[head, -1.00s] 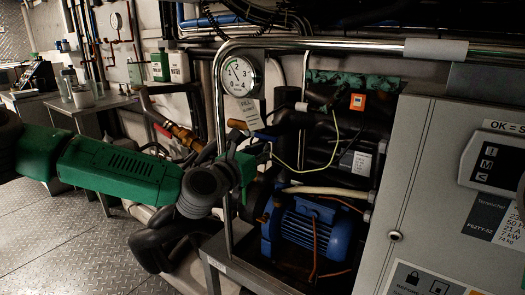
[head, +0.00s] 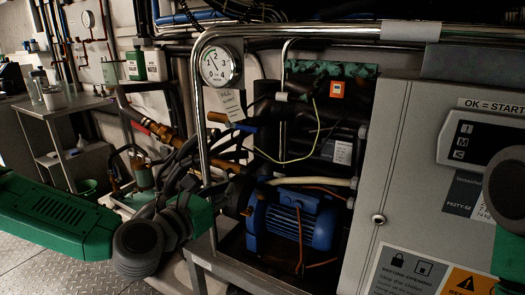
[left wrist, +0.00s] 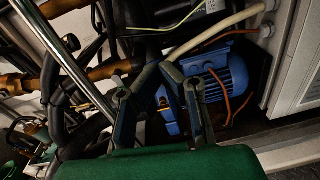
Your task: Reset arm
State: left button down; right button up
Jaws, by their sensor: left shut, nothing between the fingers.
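My left arm comes in low from the left in the head view, green with dark joints. Its green gripper body (head: 199,217) is in front of the chiller frame's metal tube, left of the blue motor (head: 297,222). In the left wrist view my left gripper (left wrist: 147,82) is shut and empty, with its dark fingers in front of the blue motor (left wrist: 222,72). The fingertips are hard to pick out in the head view. Part of my right arm shows at the right edge of the head view; its gripper is out of view.
A chrome tube (head: 202,130) bends up beside a pressure gauge (head: 217,66). The grey control cabinet (head: 405,140) fills the right. Hoses and brass fittings crowd the space left of the motor.

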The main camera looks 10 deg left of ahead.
pick_arm(q)
jog(key=s+d+f+m+g+p, duration=0.1)
jog(key=s+d+f+m+g, duration=0.3)
jog(key=s+f+m, duration=0.6)
jog(key=s+d+f+m+g+p, duration=0.1)
jog(key=s+d+f+m+g, duration=0.1)
jog(key=s+f+m+g, duration=0.65)
jog(key=s+a+f+m+g+y+p, duration=0.1)
jog(key=s+a+f+m+y, duration=0.2)
jog(key=s+a+f+m, duration=0.3)
jog(key=s+a+f+m+g+y+p, duration=0.1)
jog(key=s+a+f+m+y, duration=0.3)
jog(key=s+a, duration=0.5)
jog(key=a+f+m+g, duration=0.1)
jog(key=a+m, duration=0.1)
jog(key=a, duration=0.1)
jog(key=shift+s+f+m, duration=0.35)
jog(key=shift+s, duration=0.05)
jog(key=shift+w+d, duration=0.1)
jog(key=shift+d, duration=0.05)
